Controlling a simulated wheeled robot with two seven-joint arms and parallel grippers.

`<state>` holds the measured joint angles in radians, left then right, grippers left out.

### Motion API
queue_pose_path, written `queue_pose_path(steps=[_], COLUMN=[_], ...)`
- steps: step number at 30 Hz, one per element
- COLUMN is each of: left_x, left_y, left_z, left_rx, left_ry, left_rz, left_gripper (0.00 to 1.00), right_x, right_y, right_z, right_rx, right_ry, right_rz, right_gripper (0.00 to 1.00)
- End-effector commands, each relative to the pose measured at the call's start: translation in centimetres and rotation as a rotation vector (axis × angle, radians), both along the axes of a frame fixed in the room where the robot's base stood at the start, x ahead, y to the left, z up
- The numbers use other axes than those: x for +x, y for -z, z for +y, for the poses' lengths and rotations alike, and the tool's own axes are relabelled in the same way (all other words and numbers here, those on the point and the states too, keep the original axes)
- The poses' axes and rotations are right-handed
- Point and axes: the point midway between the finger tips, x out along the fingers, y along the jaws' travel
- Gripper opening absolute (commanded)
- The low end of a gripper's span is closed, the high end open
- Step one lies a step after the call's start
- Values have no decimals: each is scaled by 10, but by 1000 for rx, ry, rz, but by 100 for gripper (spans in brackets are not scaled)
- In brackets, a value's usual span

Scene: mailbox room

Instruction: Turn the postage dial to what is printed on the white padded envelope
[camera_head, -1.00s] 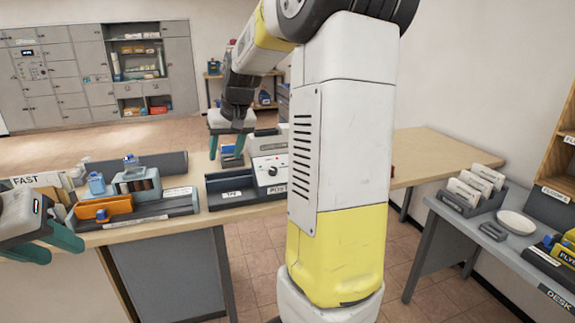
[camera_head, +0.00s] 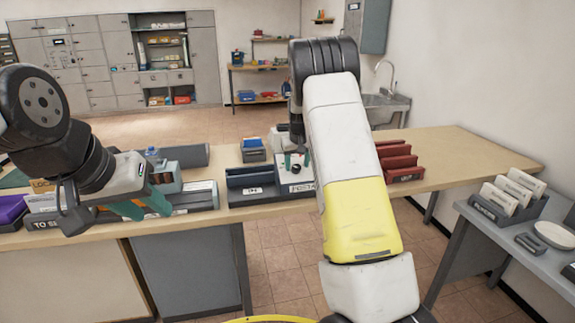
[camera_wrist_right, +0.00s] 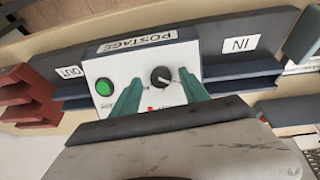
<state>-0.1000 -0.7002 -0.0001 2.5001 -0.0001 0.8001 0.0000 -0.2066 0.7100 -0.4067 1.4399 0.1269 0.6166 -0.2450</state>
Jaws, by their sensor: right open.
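The white postage machine (camera_head: 300,188) stands on the long counter, its face partly hidden by my right arm. In the right wrist view it shows a POSTAGE label, a green button and a black dial (camera_wrist_right: 161,77). My right gripper (camera_head: 297,163) is over the machine, open. In the wrist view its green fingertips (camera_wrist_right: 161,80) lie on either side of the dial; I cannot tell whether they touch it. The dial's setting is too small to read. My left gripper (camera_head: 150,212) is open and empty at the counter's front edge, at left. I cannot make out the white padded envelope.
A grey side desk (camera_head: 480,222) holds a card rack and a white dish (camera_head: 555,235). The counter's right end is clear.

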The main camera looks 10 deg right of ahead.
Motion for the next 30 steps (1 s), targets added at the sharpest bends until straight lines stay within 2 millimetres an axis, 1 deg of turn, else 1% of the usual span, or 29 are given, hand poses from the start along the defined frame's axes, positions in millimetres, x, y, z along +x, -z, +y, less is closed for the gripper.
queue_pose_path(steps=[1,4,12,13,15,17,18,21,30], left_x=[0,0,0,0,0,0,0,0,0], left_y=[0,0,0,0,0,0,0,0,0], left_z=[0,0,0,0,0,0,0,0,0], left_rx=[0,0,0,0,0,0,0,0,0], left_ry=[0,0,0,0,0,0,0,0,0], left_rz=[0,0,0,0,0,0,0,0,0], left_gripper=[36,36,36,36,36,36,36,36,36], right_x=[2,4,5,5,5,5,5,5,5], right_y=[6,11,12,12,12,12,12,12,12], right_z=[0,-1,-1,-1,-1,-1,-1,-1,-1], right_rx=[0,1,1,1,1,1,1,1,16], right_ry=[0,0,0,0,0,0,0,0,23], right_rz=[2,1,-1,0,0,0,0,0,1], right_gripper=[53,53,53,51,37,25,17,0,0])
